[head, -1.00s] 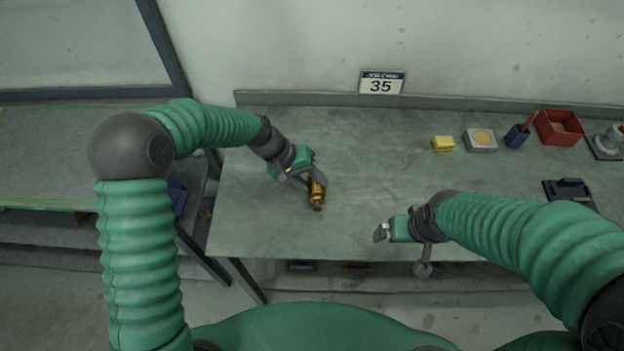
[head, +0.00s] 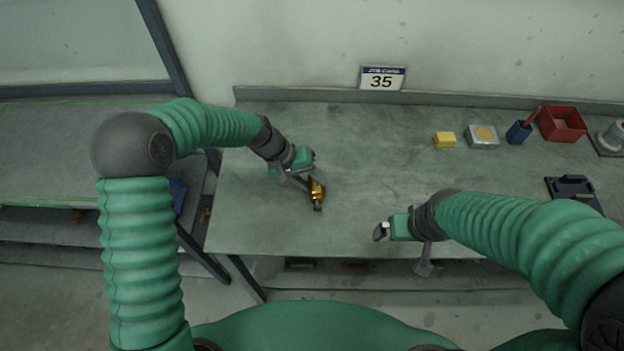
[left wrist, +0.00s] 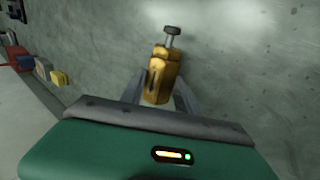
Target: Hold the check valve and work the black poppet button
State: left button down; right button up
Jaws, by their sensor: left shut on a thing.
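The check valve (head: 317,190) is a small brass body with a dark poppet button at its end. My left gripper (head: 310,184) is shut on it, over the left part of the bench. In the left wrist view the brass valve (left wrist: 161,78) sits between the two grey fingers, and the black poppet button (left wrist: 172,31) sticks out on a thin stem, away from the palm. My right gripper (head: 381,231) is to the right of the valve, near the bench's front edge, apart from it. Its jaw gap is too small to make out.
A yellow block (head: 445,140), a grey box with a tan round top (head: 482,136), a blue cup (head: 519,132) and a red bin (head: 562,123) stand at the back right. A dark fixture (head: 573,189) lies at the right. The bench (head: 370,160) middle is clear.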

pick_arm(q)
jog(key=shift+f+b, duration=0.45)
jog(key=shift+f, duration=0.3)
pick_arm(e)
jog(key=shift+f, duration=0.5)
dwell(0.4)
